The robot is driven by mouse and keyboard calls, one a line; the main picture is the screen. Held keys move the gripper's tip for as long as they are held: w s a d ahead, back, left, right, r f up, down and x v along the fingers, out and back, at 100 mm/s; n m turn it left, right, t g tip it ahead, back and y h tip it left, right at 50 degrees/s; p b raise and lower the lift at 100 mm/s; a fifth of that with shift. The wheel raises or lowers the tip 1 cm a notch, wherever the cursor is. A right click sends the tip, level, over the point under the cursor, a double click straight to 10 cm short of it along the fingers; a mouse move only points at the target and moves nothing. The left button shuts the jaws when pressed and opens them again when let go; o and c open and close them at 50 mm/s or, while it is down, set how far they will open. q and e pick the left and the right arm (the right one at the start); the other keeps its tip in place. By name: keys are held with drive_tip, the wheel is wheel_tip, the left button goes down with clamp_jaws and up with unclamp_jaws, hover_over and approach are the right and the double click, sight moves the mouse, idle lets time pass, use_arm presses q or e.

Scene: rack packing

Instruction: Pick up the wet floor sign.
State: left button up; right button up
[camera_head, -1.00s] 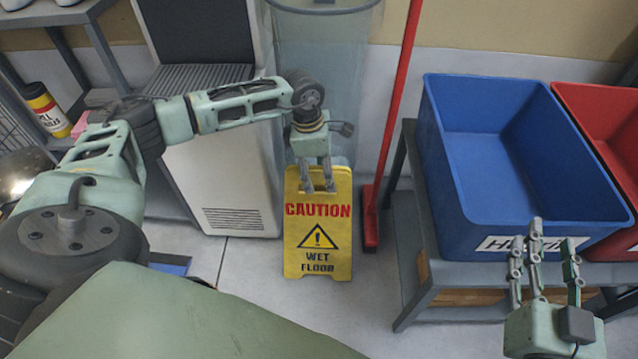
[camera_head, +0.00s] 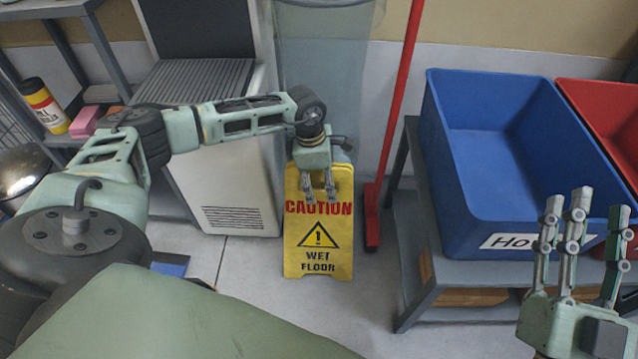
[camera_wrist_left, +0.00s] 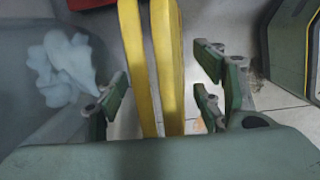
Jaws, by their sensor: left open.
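The yellow wet floor sign (camera_head: 318,240) stands upright on the floor, with red CAUTION lettering and a black warning triangle. My left gripper (camera_head: 320,198) is open at the sign's top, in front of its upper part in the head view. In the left wrist view the sign's two yellow panels (camera_wrist_left: 152,70) run between the spread fingers of my left gripper (camera_wrist_left: 165,95), with gaps on both sides. My right gripper (camera_head: 583,240) is at the lower right, fingers spread, open and empty in front of the blue bin.
A blue bin (camera_head: 500,160) and a red bin (camera_head: 605,115) sit on a grey rack at right. A red pole (camera_head: 398,110) stands just right of the sign. A clear container (camera_head: 325,60) is behind it and a white machine (camera_head: 225,180) to its left.

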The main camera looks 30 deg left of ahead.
use_arm(q)
drive_tip(key=shift+f, duration=0.25)
idle(0.6)
drive_tip(key=shift+c, duration=0.6)
clamp_jaws()
drive_tip(key=shift+w+r, duration=0.1)
